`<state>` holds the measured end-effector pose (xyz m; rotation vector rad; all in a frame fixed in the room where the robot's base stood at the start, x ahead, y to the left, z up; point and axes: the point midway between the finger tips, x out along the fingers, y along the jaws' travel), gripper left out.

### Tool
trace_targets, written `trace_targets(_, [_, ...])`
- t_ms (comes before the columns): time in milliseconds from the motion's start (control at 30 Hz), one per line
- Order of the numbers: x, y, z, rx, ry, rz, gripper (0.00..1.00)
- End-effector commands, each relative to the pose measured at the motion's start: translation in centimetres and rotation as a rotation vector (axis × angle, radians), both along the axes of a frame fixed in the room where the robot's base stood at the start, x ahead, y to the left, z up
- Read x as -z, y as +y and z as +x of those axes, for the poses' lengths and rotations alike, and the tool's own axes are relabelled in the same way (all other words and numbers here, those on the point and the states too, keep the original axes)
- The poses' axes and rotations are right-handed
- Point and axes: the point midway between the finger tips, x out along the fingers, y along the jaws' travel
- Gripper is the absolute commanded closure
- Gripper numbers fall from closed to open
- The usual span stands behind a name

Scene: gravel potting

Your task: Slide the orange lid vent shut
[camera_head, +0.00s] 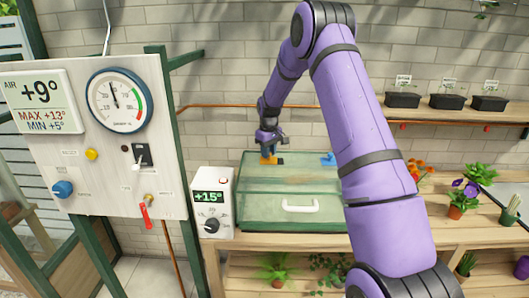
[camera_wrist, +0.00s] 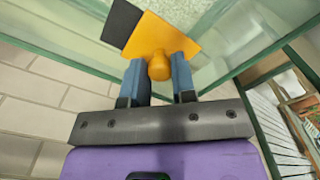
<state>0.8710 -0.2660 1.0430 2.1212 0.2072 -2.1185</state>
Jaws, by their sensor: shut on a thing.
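The orange lid vent (camera_head: 270,160) sits on the top left of the green-framed propagator lid (camera_head: 292,172). In the wrist view the vent is an orange plate (camera_wrist: 160,33) with a round orange knob (camera_wrist: 160,66). My gripper (camera_head: 268,153) is at the vent, and in the wrist view its two blue fingers (camera_wrist: 159,80) are shut on the knob from both sides. A dark patch (camera_wrist: 121,24) shows beside the plate; I cannot tell whether it is the vent opening. A blue vent (camera_head: 328,159) is farther right on the lid.
A white heater box (camera_head: 212,203) reading +15° stands left of the propagator. The control panel (camera_head: 105,140) is farther left. Potted plants (camera_head: 463,199) stand on the bench at right. Black trays (camera_head: 447,101) sit on the wall shelf.

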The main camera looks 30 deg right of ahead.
Motion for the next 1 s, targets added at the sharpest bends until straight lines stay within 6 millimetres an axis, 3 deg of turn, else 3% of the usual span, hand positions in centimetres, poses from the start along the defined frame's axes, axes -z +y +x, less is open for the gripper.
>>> trace_targets(133, [0.0, -2.5, -1.7, 0.007, 0.002, -0.002, 1.00])
trace_targets(433, [0.0, -3.1, -2.0, 0.005, 0.003, -0.004, 1.00])
trace_targets(467, [0.0, -3.1, -2.0, 0.005, 0.003, -0.004, 0.71])
trace_targets(567, [0.0, -3.1, -2.0, 0.005, 0.003, -0.004, 0.49])
trace_targets(867, [-0.1, -2.9, -1.9, 0.004, 0.002, -0.002, 0.49])
trace_targets(1000, [-1.2, -2.9, -1.9, 0.003, 0.001, -0.002, 0.49])
